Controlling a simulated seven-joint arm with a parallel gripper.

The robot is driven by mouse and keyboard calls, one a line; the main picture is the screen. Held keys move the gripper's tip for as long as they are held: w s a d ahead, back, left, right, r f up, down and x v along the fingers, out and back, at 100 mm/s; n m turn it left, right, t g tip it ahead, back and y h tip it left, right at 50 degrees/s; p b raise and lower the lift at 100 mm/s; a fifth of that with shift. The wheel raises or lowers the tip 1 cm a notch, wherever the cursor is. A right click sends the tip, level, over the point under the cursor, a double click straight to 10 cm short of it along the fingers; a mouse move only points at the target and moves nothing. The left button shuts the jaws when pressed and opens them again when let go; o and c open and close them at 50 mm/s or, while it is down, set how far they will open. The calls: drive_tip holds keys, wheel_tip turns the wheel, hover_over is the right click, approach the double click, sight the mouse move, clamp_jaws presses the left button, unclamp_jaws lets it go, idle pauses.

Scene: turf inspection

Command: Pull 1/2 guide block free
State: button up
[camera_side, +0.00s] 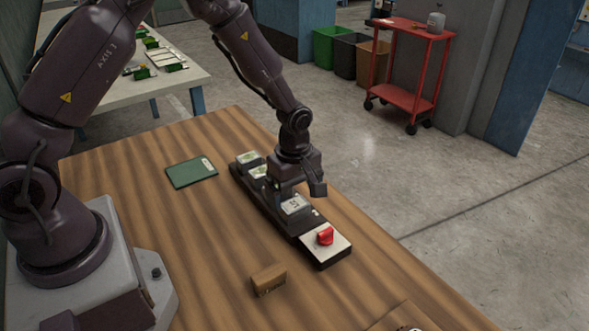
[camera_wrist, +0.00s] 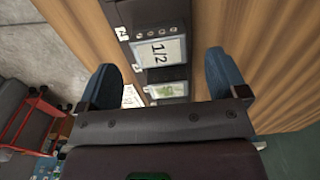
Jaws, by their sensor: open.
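The 1/2 guide block (camera_wrist: 172,52), with a white label face marked 1/2, sits in a long black rack (camera_wrist: 131,14). In the side view a pale labelled block (camera_side: 293,204), apparently the same one, sits in the rack (camera_side: 320,263) just below my gripper (camera_side: 295,190). In the wrist view my gripper (camera_wrist: 161,73) is open and empty. Its blue fingers stand wide apart, one on each side of the rack line, with the 1/2 block showing ahead between them. Whether either finger touches the block cannot be told.
Green-and-white blocks (camera_side: 248,158) fill the rack's far end. A red knob (camera_side: 325,237) on a white plate is at its near end. A green booklet (camera_side: 191,173) and a small brown block (camera_side: 268,277) lie on the wooden table. The table between them is clear.

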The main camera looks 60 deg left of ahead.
sight(294, 204)
drive_tip(key=shift+f, duration=2.1)
drive_tip(key=c, duration=1.1)
drive_tip(key=shift+o, duration=1.4)
drive_tip(key=shift+c, duration=0.9)
drive_tip(key=shift+r, duration=0.25)
drive_tip(key=shift+r, duration=0.9)
